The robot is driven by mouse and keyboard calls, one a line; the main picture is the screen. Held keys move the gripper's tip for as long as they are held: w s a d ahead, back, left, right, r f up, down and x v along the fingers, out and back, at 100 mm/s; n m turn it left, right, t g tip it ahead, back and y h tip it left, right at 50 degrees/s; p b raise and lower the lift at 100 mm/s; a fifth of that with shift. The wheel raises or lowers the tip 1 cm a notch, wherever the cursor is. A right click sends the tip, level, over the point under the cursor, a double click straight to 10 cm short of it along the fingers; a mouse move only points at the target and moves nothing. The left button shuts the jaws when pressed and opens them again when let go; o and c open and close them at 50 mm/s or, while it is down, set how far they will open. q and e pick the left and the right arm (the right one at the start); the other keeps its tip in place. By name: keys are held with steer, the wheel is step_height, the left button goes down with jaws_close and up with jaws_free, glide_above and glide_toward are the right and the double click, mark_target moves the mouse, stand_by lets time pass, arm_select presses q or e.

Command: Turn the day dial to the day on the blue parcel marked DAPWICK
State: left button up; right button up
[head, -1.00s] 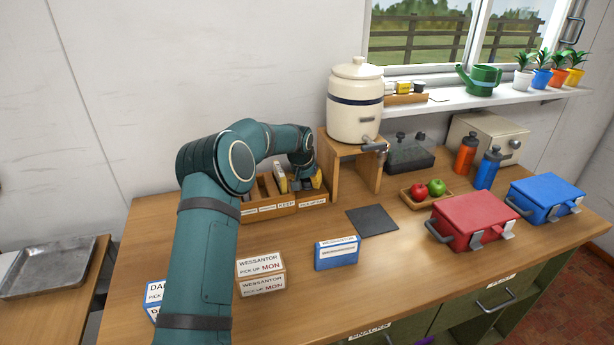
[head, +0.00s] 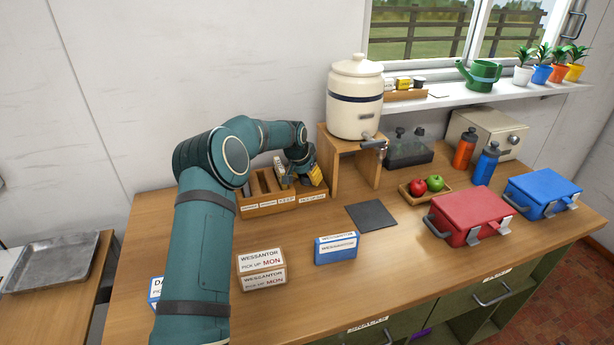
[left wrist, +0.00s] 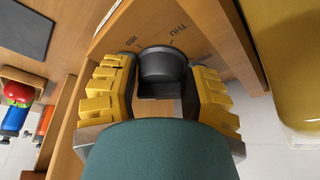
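A blue-edged white parcel (head: 155,288) at the lower left is mostly hidden by my left arm; only "DA" and part of a pick-up line show, and its day is hidden. The dark day dial (left wrist: 162,66) shows in the left wrist view on a wooden face with day marks around it; "THU" is readable. My left gripper (left wrist: 163,82) has its yellow fingers on either side of the dial, apart, with narrow gaps seeming to show. In the head view the left gripper (head: 313,178) is at the wooden pick-up box (head: 313,196). My right gripper is not seen.
A brown-edged parcel (head: 262,268) reads WESSANTOR, pick up MON. Another blue-edged parcel (head: 336,248) also seems to read WESSANTOR. A wooden stand (head: 349,150) with a cream crock (head: 355,97) is close right of the gripper. A dark mat (head: 372,215) lies in front.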

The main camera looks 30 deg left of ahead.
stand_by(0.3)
arm_select(q)
steer(key=v, duration=1.2)
steer(key=shift+w, duration=0.1)
